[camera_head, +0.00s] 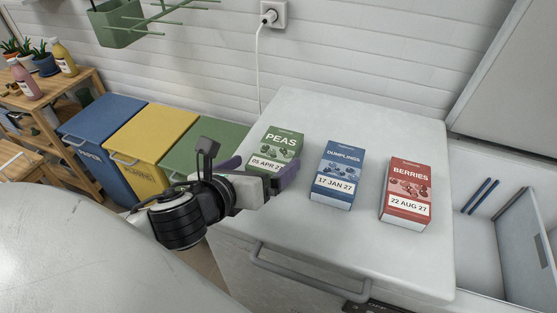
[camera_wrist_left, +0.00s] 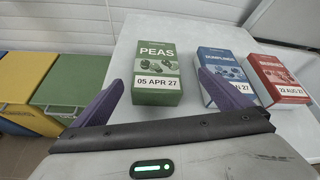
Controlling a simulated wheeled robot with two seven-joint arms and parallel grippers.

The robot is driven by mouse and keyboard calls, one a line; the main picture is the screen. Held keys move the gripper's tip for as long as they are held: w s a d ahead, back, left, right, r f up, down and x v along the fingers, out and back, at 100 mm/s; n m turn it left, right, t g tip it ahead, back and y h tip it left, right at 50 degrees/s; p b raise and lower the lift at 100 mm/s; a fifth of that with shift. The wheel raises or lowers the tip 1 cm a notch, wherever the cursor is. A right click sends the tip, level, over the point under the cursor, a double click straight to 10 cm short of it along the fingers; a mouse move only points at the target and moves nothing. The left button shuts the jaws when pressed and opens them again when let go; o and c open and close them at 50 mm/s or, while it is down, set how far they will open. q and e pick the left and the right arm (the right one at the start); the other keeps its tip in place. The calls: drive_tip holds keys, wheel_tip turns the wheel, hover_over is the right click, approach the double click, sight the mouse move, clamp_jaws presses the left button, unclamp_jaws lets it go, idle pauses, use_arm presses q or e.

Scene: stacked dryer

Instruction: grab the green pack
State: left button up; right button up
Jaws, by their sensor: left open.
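The green pack (camera_head: 282,143) is labelled PEAS, 05 APR 27, and lies on the white chest top at the left of the row of packs. It also shows in the left wrist view (camera_wrist_left: 158,72), between and just beyond the fingertips. My left gripper (camera_head: 262,174) is open at the near end of the green pack, its purple fingers apart. In the head view it hides part of the pack's lower edge. In the left wrist view the left gripper (camera_wrist_left: 170,98) has nothing between its fingers. My right gripper does not show.
A blue DUMPLINGS pack (camera_head: 337,174) and a red BERRIES pack (camera_head: 407,193) lie to the right on the white chest (camera_head: 350,250). A grey handle (camera_head: 310,282) runs along its front. Blue, yellow and green bins stand left. An open white compartment (camera_head: 480,250) is at the right.

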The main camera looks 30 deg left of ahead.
sight(271, 155)
use_arm(q)
drive_tip(key=x, duration=0.2)
drive_tip(key=shift+w+a+f, duration=0.1)
drive_tip(key=shift+w+f, duration=0.1)
drive_tip(key=shift+w, duration=0.05)
drive_tip(key=x, duration=0.5)
drive_tip(key=shift+s+a+b, duration=0.1)
drive_tip(key=shift+a+b, duration=0.2)
drive_tip(key=c, duration=1.2)
drive_tip(key=shift+r, duration=0.15)
drive_tip(key=shift+c, duration=0.6)
